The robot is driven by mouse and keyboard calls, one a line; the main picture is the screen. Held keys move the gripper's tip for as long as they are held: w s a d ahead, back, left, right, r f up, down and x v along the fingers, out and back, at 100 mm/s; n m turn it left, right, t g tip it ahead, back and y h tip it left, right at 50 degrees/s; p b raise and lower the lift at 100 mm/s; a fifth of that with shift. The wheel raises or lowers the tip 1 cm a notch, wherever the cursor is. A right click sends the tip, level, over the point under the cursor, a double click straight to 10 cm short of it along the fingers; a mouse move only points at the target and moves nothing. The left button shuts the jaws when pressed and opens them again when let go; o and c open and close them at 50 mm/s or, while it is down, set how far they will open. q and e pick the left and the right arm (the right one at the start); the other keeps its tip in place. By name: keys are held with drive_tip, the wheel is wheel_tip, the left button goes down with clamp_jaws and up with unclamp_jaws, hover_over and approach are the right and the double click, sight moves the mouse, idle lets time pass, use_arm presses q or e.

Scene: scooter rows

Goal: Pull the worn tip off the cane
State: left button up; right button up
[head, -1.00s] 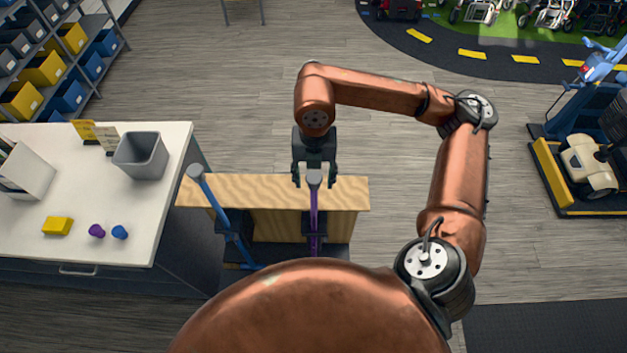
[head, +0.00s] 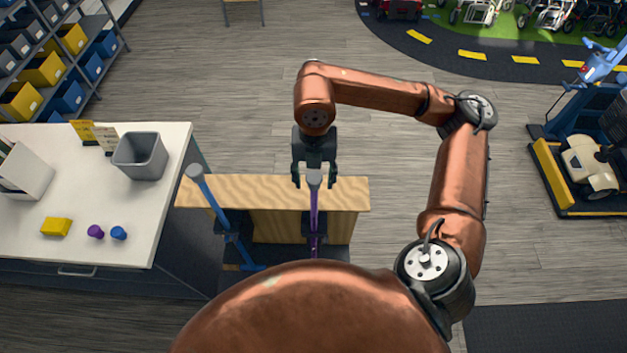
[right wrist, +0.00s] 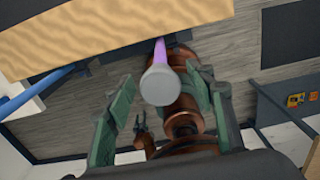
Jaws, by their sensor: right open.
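A purple cane (head: 314,205) stands upside down in a stand at the wooden board, with a grey worn tip (head: 314,177) on its upper end. A blue cane (head: 212,200) with a grey tip (head: 194,171) leans in the stand to its left. My right gripper (head: 314,182) is open, its fingers on either side of the purple cane's tip. In the right wrist view the grey tip (right wrist: 160,85) lies between the spread green fingers, with a gap on both sides.
A white table (head: 100,250) at the left holds a grey bin (head: 141,156), a yellow block (head: 56,227), a purple tip (head: 96,232) and a blue tip (head: 119,233). The wooden board (head: 270,190) runs beside both canes. Floor beyond it is clear.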

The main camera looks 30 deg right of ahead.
sight(314, 177)
drive_tip(key=shift+c, duration=0.4)
clamp_jaws()
drive_tip(key=shift+r, duration=0.1)
drive_tip(key=shift+r+p, duration=1.4)
drive_tip(key=shift+r, duration=1.55)
drive_tip(key=shift+r, duration=0.1)
wheel_tip(314, 177, up, 5)
drive_tip(key=p, duration=0.2)
drive_tip(key=shift+p, duration=0.35)
